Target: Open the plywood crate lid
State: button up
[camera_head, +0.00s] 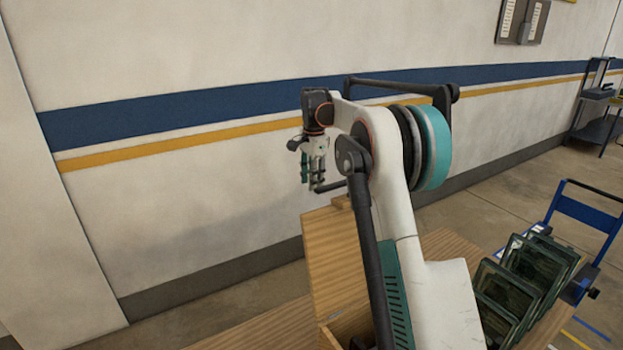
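The plywood crate (349,327) stands on a wooden surface at the bottom middle of the head view, partly hidden behind my arm. Its lid (333,262) appears as a pale wood-grained panel standing up steeply from the crate, with part of the crate's inside showing below it. My arm covers the lid's right part. My gripper (314,172) points down above the lid's top edge and looks apart from it. No object shows between its fingers. They are too small to tell whether they are open or shut.
Several framed dark glass panes (523,280) stand right of my arm on the wooden surface (450,246). A blue cart (584,215) is at the right. A striped wall (190,180) rises behind, and a grey shelf stand (597,118) is far right.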

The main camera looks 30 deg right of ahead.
dwell(0.3)
notch_tip(320, 180, up, 12)
jog(key=shift+s, duration=0.4)
jog(key=shift+f, duration=0.1)
dwell(0.5)
